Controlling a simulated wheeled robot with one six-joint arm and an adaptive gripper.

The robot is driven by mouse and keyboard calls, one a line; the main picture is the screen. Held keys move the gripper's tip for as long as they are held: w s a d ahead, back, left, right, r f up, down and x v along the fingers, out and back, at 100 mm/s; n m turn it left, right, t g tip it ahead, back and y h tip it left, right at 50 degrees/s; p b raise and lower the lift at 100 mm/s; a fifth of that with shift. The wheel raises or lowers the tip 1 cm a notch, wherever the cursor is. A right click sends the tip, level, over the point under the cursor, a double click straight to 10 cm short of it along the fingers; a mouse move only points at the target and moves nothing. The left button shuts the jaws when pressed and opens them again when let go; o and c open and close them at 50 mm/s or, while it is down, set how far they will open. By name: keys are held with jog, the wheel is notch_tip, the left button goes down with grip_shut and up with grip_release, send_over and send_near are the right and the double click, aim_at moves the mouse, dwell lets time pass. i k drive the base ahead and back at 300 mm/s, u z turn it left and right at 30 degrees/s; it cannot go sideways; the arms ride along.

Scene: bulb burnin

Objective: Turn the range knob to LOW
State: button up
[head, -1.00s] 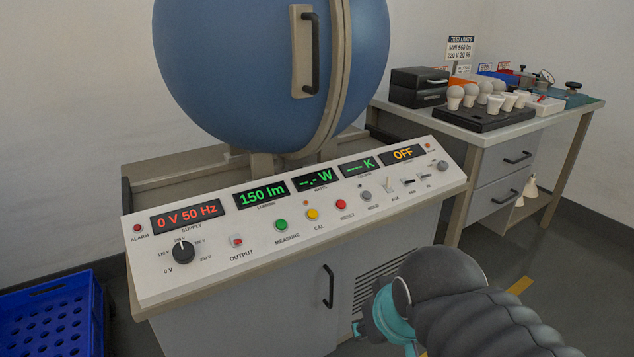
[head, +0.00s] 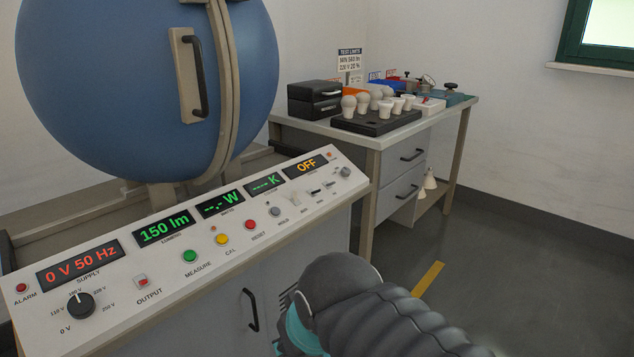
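The white sloped control panel (head: 178,319) stands in front of a large blue sphere. A large black knob (head: 80,305) with a white pointer sits at its left end, with voltage marks around it. A small grey knob (head: 345,172) sits at the far right end, and another small grey round control (head: 274,211) is right of the red button. The lettering is too small to tell which is the range knob or its setting. My dark arm with a teal part shows at the bottom, in front of the cabinet. My gripper is not in view.
The blue sphere (head: 100,90) with a handled door rises behind the panel. A side bench (head: 440,112) at the back right holds a black tray (head: 372,124) of bulbs and two black cases (head: 314,100). Open floor (head: 490,270) lies right of my arm.

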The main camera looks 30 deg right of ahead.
aim_at(346, 172)
jog(key=k, duration=1.25)
jog(key=z, duration=0.75)
jog(key=i, duration=2.05)
jog(key=u, duration=0.75)
